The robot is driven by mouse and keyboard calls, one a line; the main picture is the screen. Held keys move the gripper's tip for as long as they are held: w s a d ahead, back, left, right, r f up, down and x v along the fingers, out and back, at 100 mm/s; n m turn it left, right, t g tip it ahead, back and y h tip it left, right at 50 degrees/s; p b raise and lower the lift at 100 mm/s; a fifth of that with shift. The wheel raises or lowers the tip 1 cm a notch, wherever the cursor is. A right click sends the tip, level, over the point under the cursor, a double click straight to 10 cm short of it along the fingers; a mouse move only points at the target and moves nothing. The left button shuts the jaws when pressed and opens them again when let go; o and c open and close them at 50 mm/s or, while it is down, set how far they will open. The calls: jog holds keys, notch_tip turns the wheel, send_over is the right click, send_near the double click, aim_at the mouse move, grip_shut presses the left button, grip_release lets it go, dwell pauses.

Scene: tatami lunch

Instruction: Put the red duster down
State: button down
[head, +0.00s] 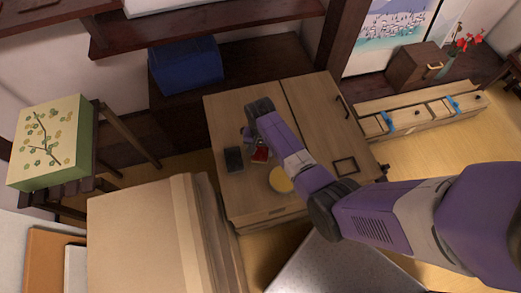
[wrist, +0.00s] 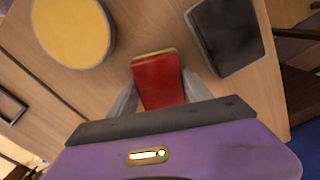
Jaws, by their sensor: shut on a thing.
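The red duster (wrist: 158,82) is a red block with a tan edge, seen in the wrist view between my gripper's two grey fingers. My gripper (wrist: 157,96) is shut on it. In the head view the red duster (head: 260,155) shows as a small red patch under the end of my arm, over the wooden cabinet top (head: 235,195). I cannot tell whether the duster touches the surface. The gripper's fingers are mostly hidden by my arm in the head view.
A dark block (head: 234,159) lies left of the duster; it also shows in the wrist view (wrist: 229,35). A round yellow thing (head: 280,180) lies nearer the front. A dark square frame (head: 345,166) lies to the right. The front left of the top is bare.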

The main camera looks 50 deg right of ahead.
jog(key=shift+f, duration=0.15)
jog(key=shift+c, duration=2.3)
grip_release()
